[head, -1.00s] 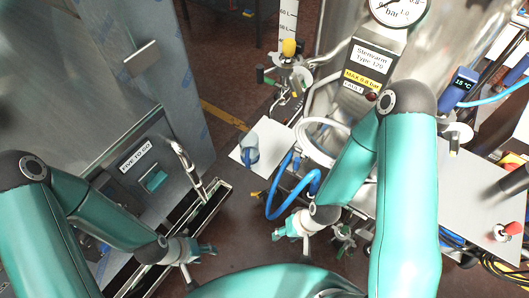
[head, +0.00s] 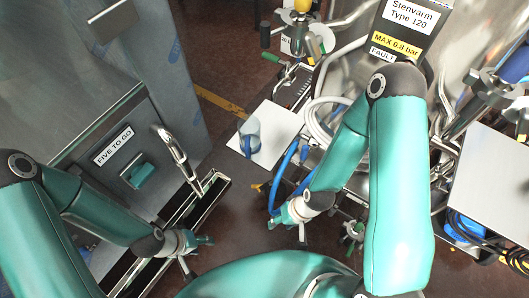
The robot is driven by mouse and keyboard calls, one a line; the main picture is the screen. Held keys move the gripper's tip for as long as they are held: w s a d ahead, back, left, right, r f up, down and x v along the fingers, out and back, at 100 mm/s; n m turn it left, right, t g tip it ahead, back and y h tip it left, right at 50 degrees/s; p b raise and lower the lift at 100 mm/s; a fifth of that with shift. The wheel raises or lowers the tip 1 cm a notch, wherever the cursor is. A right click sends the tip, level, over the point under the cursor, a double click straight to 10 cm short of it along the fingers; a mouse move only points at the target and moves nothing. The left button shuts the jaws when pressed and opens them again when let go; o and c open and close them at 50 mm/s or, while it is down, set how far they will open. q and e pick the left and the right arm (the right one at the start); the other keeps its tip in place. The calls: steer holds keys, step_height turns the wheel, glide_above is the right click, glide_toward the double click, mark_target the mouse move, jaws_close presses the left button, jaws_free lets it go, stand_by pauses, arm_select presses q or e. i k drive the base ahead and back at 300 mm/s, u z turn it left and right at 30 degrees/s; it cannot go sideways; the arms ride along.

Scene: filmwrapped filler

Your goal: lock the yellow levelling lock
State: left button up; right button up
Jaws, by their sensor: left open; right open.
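No part is clearly recognisable as the levelling lock. A small yellow piece (head: 258,187) shows low beside the blue hose, too small to read its position. A yellow knob (head: 302,5) tops a fitting at the upper edge, partly cut off. My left gripper (head: 197,252) is open and empty, in front of the drain trough at lower left. My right gripper (head: 286,227) is open and empty, low in the middle, near the lower end of the blue hose. Both are visibly apart from the yellow knob. My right arm hides part of the filler.
The steel cabinet (head: 107,100) with its trough (head: 190,217) stands left. A white board (head: 267,140) bears a clear cup (head: 250,132). A blue hose (head: 283,170) and white hose (head: 322,125) hang beside the filler (head: 405,45). A grey panel (head: 490,175) and cables stand right.

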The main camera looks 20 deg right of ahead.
mark_target(266, 184)
steer(key=z, duration=0.35)
steer(key=k, duration=1.45)
steer(key=u, duration=0.45)
steer(key=i, duration=1)
steer(key=z, duration=0.1)
